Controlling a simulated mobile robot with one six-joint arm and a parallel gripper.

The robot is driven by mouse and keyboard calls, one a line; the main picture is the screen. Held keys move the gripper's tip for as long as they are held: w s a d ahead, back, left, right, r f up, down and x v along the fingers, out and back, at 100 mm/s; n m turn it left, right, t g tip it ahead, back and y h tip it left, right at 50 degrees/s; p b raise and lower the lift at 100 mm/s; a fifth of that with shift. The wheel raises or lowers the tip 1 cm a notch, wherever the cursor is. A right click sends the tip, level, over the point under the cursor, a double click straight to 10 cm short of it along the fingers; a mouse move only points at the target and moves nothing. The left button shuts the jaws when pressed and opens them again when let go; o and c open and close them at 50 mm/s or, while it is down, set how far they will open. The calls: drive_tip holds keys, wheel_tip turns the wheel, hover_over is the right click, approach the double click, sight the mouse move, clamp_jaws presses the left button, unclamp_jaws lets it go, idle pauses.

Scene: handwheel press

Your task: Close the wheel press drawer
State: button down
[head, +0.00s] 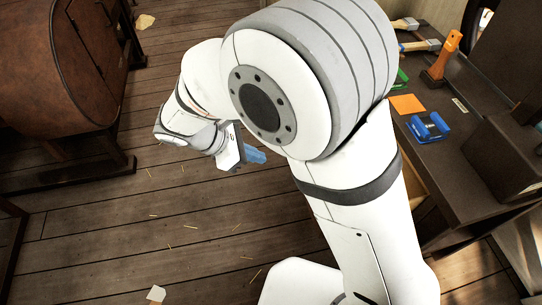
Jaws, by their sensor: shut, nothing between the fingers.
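My gripper (254,156), with blue fingers, is shut and empty above the wooden floor, left of the desk and pointing to the right. My white arm fills the middle of the picture and hides much of the desk's left side. No handwheel can be made out. A strip of light wood (411,180) shows under the desk's left edge, just right of my arm. It may be part of an open drawer, but my arm covers most of it and I cannot tell. My gripper is apart from it, on the other side of my arm.
The dark desk (462,187) at right holds a blue tool (430,128), an orange-handled tool (445,57), an orange square (406,104) and brushes (420,45). A brown rounded cabinet (60,70) stands at upper left. Open floor (110,220), with scattered bits, lies between.

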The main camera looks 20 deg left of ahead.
drive_tip(key=w+d+f+b, duration=0.2)
drive_tip(key=w+d+f, duration=0.3)
drive_tip(key=d, duration=0.3)
drive_tip(key=shift+d+f, duration=0.3)
drive_tip(key=shift+f, duration=0.1)
drive_tip(key=shift+w, duration=0.1)
